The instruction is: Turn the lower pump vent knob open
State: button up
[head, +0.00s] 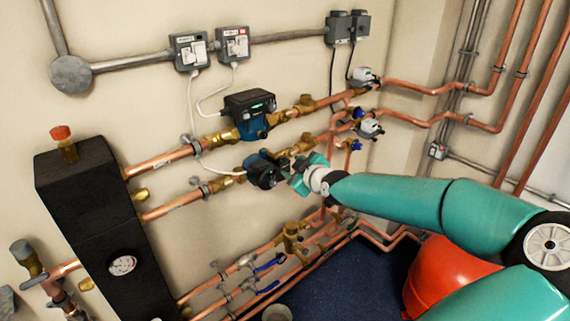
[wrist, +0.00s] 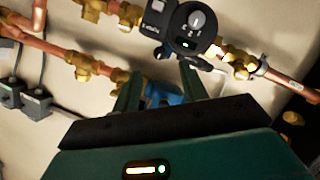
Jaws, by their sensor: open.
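The lower pump (head: 263,172) has a dark round front and some blue body, and sits on the lower copper pipe. The upper pump (head: 249,115), blue with a black top, is above it. My gripper (head: 290,176) is close to the right side of the lower pump; contact cannot be judged. In the wrist view, my gripper (wrist: 160,88) has its fingers spread, with a blue part (wrist: 164,95) seen between them. A black pump head (wrist: 180,32) with a pale round knob (wrist: 196,19) is beyond the fingertips. Which pump this is cannot be told for certain.
Brass fittings (head: 305,103) and copper pipes run across the wall. White valve heads (head: 369,127) are right of the pumps, above my arm. Blue-handled valves (head: 270,263) lie below. A black box (head: 100,215) with a gauge stands at left.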

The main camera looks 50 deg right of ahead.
aim_at(281, 161)
jog(key=shift+x, duration=3.05)
jog(key=shift+c, duration=0.4)
grip_shut()
